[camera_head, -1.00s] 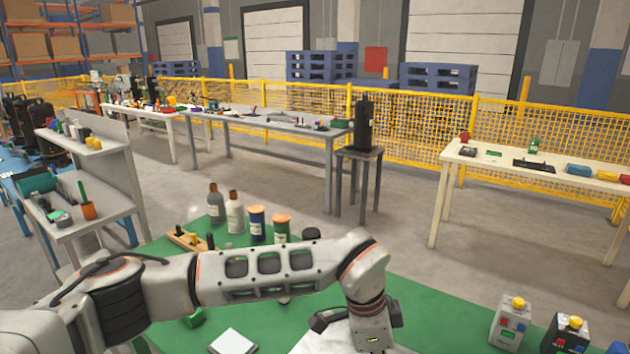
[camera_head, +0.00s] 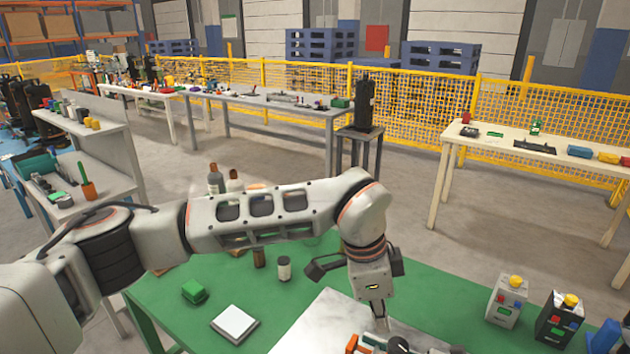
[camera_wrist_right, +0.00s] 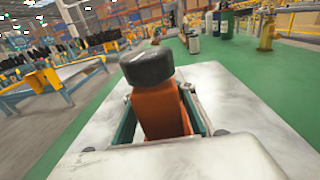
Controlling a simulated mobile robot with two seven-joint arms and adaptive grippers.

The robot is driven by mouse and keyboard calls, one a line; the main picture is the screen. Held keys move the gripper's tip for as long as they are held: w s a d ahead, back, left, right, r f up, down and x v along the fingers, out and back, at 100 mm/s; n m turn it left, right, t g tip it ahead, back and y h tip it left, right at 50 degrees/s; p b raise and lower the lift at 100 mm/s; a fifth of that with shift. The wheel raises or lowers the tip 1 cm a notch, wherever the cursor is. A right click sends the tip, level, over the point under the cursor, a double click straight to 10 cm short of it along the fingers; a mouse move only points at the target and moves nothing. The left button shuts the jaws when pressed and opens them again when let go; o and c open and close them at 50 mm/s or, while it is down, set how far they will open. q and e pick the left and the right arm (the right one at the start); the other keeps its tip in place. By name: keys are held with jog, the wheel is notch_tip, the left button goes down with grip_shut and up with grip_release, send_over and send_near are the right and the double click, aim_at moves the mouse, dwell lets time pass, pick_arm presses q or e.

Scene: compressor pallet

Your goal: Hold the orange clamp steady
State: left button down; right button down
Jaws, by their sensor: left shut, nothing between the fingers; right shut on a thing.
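The orange clamp (camera_wrist_right: 160,108) stands upright in the right wrist view, with a black rounded knob on top. My right gripper (camera_wrist_right: 161,122) is shut on it, with a dark green finger on either side. Part of an orange piece (camera_head: 352,343) and a black knob show at the bottom edge of the head view, cut off by the frame. My left gripper (camera_head: 379,316) points down, shut and empty, just above and behind these pieces over a pale plate (camera_head: 315,325).
On the green table (camera_head: 250,290) lie a white square pad (camera_head: 235,324), a green block (camera_head: 194,292) and a small jar (camera_head: 284,268). Bottles (camera_head: 215,179) are partly hidden behind my left arm.

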jog(key=c, duration=1.6)
grip_release()
